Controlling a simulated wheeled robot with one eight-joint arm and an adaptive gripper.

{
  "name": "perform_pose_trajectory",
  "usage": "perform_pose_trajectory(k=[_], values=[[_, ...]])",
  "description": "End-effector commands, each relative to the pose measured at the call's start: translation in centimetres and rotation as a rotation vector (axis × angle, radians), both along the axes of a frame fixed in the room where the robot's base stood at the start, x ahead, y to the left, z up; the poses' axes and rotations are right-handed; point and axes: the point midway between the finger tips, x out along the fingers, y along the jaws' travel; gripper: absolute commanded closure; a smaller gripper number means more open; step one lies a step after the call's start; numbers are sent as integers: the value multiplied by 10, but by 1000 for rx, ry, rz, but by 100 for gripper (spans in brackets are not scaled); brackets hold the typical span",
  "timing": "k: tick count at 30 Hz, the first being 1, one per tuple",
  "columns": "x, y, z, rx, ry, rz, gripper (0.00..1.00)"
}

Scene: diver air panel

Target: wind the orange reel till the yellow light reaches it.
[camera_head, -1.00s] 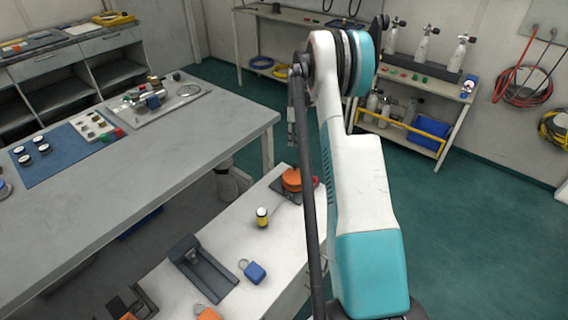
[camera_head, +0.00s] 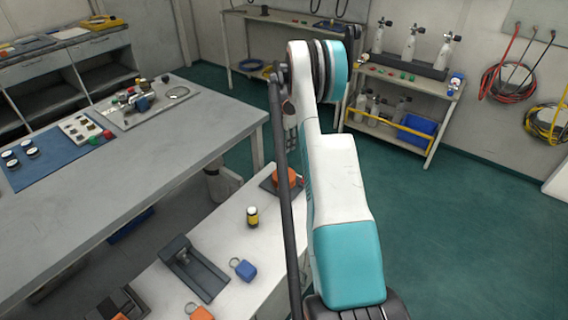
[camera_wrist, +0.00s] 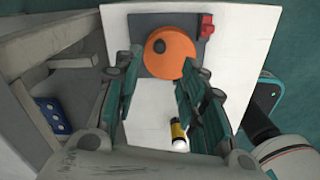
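The orange reel (camera_wrist: 170,52) is a flat round disc with a dark knob on its upper left part. It sits on a dark grey base plate (camera_wrist: 200,20). In the head view the reel (camera_head: 285,177) is partly hidden behind my arm. The yellow light (camera_wrist: 178,130) is a small yellow and black cylinder with a white end. In the head view the light (camera_head: 252,216) stands on the white bench, apart from the reel. My gripper (camera_wrist: 162,78) is open, its fingers spread apart with nothing between them, and the reel shows beyond the fingertips. I see no line between reel and light.
A red part (camera_wrist: 207,26) is at the plate's corner. On the white bench (camera_head: 222,237) are a dark bracket (camera_head: 195,268), a blue tag (camera_head: 244,269) and an orange tag (camera_head: 201,313). A grey table (camera_head: 150,160) stands to the left. Green floor is open at right.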

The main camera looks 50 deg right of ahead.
Motion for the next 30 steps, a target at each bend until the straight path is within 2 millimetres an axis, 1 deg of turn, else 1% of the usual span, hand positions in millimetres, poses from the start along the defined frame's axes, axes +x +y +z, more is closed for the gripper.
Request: perform_pose_trajectory(k=[1, 6, 9, 15, 21, 29, 30], values=[[0, 0, -14, 0, 0, 0, 62], [0, 0, -48, 0, 0, -1, 62], [0, 0, -66, 0, 0, -1, 62], [0, 0, -92, 0, 0, -1, 62], [0, 0, -101, 0, 0, -1, 62], [0, 0, -100, 0, 0, -1, 62], [0, 0, -100, 0, 0, -1, 71]])
